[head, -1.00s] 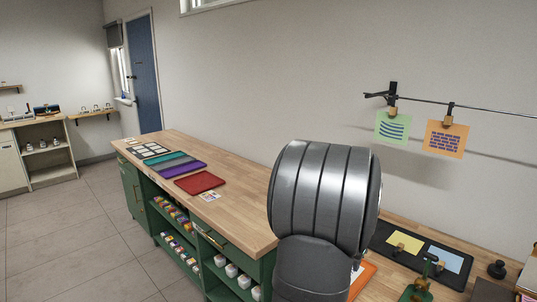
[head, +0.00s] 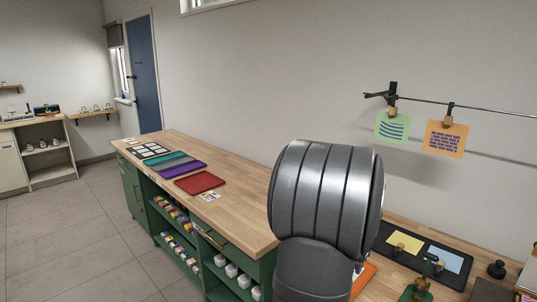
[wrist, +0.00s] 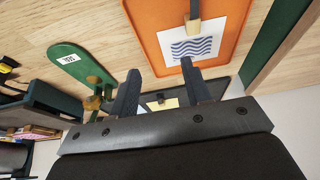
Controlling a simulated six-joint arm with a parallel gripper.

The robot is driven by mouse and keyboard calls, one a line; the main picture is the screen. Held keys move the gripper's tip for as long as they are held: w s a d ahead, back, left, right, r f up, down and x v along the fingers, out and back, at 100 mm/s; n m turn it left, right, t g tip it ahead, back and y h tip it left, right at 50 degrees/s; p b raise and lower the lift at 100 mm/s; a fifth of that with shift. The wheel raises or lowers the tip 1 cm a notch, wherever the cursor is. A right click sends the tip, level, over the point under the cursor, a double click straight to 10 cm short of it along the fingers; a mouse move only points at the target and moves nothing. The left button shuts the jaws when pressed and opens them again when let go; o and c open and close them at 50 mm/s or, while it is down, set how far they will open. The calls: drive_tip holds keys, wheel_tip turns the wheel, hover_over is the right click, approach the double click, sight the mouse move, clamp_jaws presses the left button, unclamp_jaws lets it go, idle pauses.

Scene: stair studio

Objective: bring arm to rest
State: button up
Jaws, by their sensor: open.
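My gripper (wrist: 162,92) shows in the wrist view with its two dark fingers spread apart and nothing between them. Beyond the fingertips, an orange tray (wrist: 143,22) holds a white card with blue wavy lines (wrist: 200,45) and a wooden-blocked clip. A green board (wrist: 68,62) with a white label lies to the left of the fingers on the wooden worktop. In the head view, my grey arm link stands in front of the worktop and hides part of it; the gripper itself is hidden there.
A rail (head: 480,108) on the wall carries a green card (head: 391,127) and an orange card (head: 444,138). A black tray (head: 420,251) with yellow and blue cards lies at right. The long bench (head: 235,192) holds a red mat (head: 199,182); its near part is bare.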

drive_tip(key=w+a, duration=0.2)
drive_tip(key=w, duration=0.3)
drive_tip(key=f, duration=0.8)
drive_tip(key=shift+w+a+f, duration=0.3)
drive_tip(key=shift+f, duration=0.1)
drive_tip(key=shift+r, duration=4)
drive_tip(key=shift+f, duration=0.1)
